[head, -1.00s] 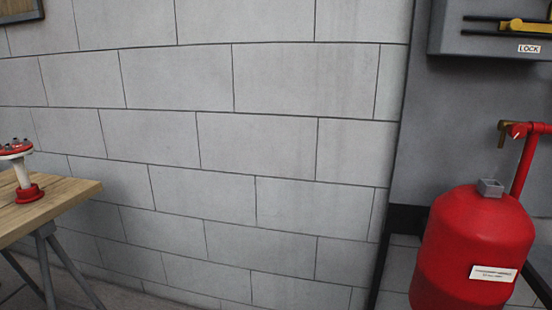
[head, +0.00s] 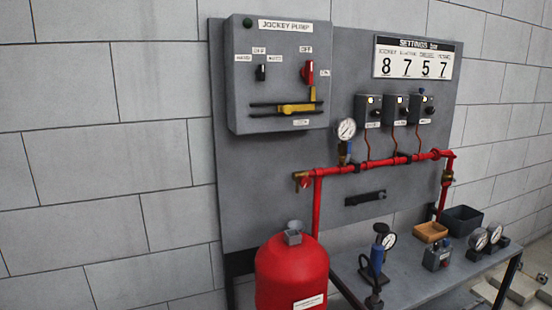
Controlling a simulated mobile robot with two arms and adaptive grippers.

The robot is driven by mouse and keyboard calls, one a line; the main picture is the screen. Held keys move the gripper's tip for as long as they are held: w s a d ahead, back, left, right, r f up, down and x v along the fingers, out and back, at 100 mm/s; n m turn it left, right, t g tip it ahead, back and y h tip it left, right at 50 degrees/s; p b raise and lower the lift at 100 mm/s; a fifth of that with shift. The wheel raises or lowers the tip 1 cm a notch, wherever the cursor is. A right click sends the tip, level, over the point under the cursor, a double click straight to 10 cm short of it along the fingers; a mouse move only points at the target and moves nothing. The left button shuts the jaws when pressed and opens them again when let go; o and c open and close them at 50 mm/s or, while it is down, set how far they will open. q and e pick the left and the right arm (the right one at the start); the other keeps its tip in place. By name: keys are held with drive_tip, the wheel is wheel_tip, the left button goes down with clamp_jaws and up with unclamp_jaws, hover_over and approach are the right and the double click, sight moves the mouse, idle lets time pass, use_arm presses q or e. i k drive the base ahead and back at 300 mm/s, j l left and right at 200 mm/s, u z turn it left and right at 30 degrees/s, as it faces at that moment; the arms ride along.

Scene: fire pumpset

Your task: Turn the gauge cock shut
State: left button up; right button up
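A round white-faced pressure gauge (head: 346,129) stands above the red pipe (head: 375,164) on the grey panel. The gauge cock (head: 344,150) sits just below it, between gauge and pipe. Neither of my grippers is in view, and nothing touches the cock.
A grey jockey pump box (head: 278,75) hangs left of the gauge; several small switch boxes (head: 396,109) are to its right. A red tank (head: 291,274) stands below. The grey bench (head: 415,283) holds loose gauges, a blue-handled tool (head: 376,262) and trays (head: 430,232).

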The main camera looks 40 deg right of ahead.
sight(350, 144)
drive_tip(key=z, duration=1.6)
